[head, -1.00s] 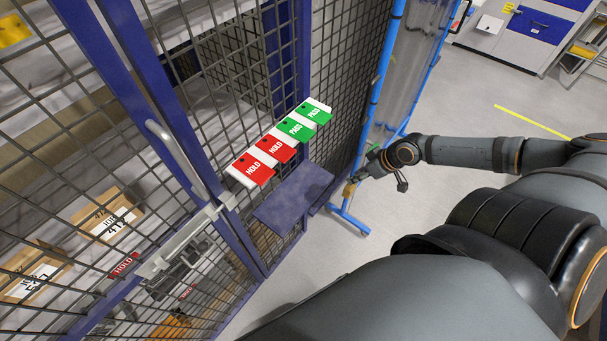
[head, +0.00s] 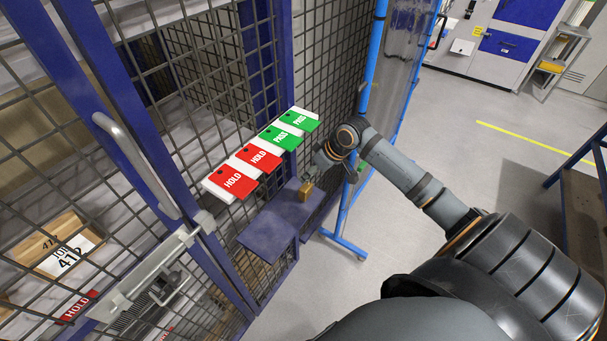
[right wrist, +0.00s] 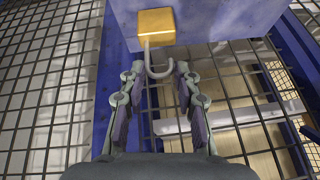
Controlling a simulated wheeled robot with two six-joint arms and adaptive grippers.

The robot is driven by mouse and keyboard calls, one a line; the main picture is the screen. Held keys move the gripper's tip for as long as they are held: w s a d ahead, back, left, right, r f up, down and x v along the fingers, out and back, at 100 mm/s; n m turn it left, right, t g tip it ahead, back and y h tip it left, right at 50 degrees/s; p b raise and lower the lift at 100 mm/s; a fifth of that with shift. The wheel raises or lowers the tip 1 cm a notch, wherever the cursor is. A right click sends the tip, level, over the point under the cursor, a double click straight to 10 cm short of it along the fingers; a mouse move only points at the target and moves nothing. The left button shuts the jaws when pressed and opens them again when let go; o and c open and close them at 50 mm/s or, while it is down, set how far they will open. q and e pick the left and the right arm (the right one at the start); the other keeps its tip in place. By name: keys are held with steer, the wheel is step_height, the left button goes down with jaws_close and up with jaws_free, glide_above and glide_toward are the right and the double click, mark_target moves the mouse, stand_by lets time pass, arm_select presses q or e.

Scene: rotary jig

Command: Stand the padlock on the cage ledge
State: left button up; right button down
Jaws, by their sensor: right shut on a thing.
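The padlock has a brass-coloured body (head: 306,191) and shows over the right end of the blue cage ledge (head: 268,232) in the head view. In the right wrist view, its body (right wrist: 156,26) is at the top and its grey hooked shackle (right wrist: 146,58) points towards my fingers. My right gripper (head: 318,172) is shut on the shackle; its fingertips (right wrist: 159,72) are on either side of it. The ledge surface (right wrist: 215,18) lies behind the body. I cannot tell whether the padlock touches the ledge. My left gripper is not in view.
A row of red HOLD tags (head: 232,181) and green PASS tags (head: 281,138) hangs above and behind the ledge. The mesh cage door with its handle (head: 135,163) and latch (head: 150,276) is to the left. A blue-framed screen (head: 362,130) stands close behind my right arm.

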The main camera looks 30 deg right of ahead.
steer(key=shift+w+a, duration=0.35)
steer(key=shift+w, duration=0.25)
steer(key=shift+w+a, duration=0.35)
steer(key=shift+w, duration=0.2)
steer(key=shift+f+p, duration=0.5)
steer(key=shift+f, duration=0.25)
steer(key=c, duration=1.1)
jaws_free()
steer(key=shift+s+d, duration=0.15)
steer(key=shift+s, duration=0.05)
steer(key=shift+c, duration=0.2)
steer(key=shift+o, duration=1)
steer(key=shift+w, duration=0.1)
steer(key=p+v, duration=0.1)
steer(key=v, duration=1.1)
steer(key=shift+p, duration=0.4)
